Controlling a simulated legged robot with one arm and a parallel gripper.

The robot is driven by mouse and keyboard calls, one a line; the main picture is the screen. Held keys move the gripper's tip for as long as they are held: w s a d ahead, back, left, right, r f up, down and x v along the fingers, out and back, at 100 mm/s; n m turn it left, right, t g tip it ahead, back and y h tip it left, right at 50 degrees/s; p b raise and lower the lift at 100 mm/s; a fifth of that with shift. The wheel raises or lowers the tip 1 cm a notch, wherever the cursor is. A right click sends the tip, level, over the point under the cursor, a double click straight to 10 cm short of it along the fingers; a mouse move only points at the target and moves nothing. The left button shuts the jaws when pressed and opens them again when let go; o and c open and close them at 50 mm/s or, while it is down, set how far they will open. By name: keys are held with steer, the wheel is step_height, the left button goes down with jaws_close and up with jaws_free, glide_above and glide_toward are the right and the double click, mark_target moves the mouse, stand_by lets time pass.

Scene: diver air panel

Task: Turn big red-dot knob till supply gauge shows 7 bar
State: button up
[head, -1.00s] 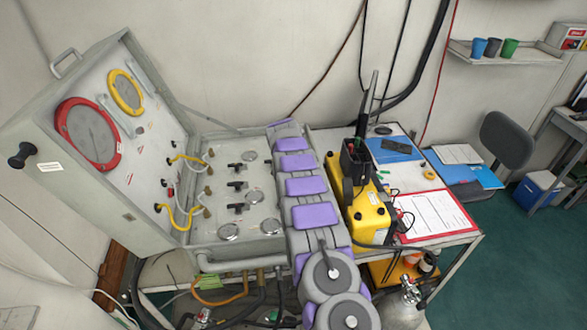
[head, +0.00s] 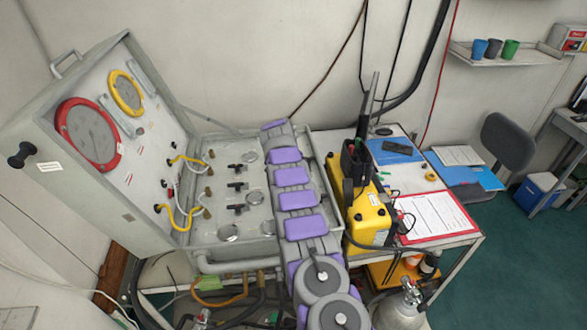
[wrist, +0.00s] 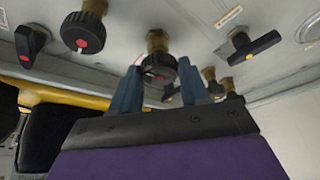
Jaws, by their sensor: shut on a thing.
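In the wrist view, my gripper (wrist: 158,72) has its two blue fingers on either side of a round black knob (wrist: 157,64) on a brass stem, and is shut on it. A little red and white shows at this knob's left edge. Another round black knob with a red dot (wrist: 84,32) is to the left, apart from the fingers. In the head view, a large red-rimmed gauge (head: 88,135) and a smaller yellow-rimmed gauge (head: 125,92) are in the case lid. Their readings are too small to make out. My arm hides the gripper there.
A black lever with a red mark (wrist: 30,45) and a black T-handle (wrist: 250,45) flank the knobs in the wrist view. In the head view, yellow hoses (head: 180,215) run between lid and panel. A yellow unit (head: 368,215) stands right of my arm.

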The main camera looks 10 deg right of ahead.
steer(key=shift+a, duration=0.15)
steer(key=o, duration=1.1)
steer(key=shift+a, duration=0.1)
steer(key=shift+c, duration=0.2)
steer(key=v, duration=1.7)
steer(key=shift+a, duration=0.15)
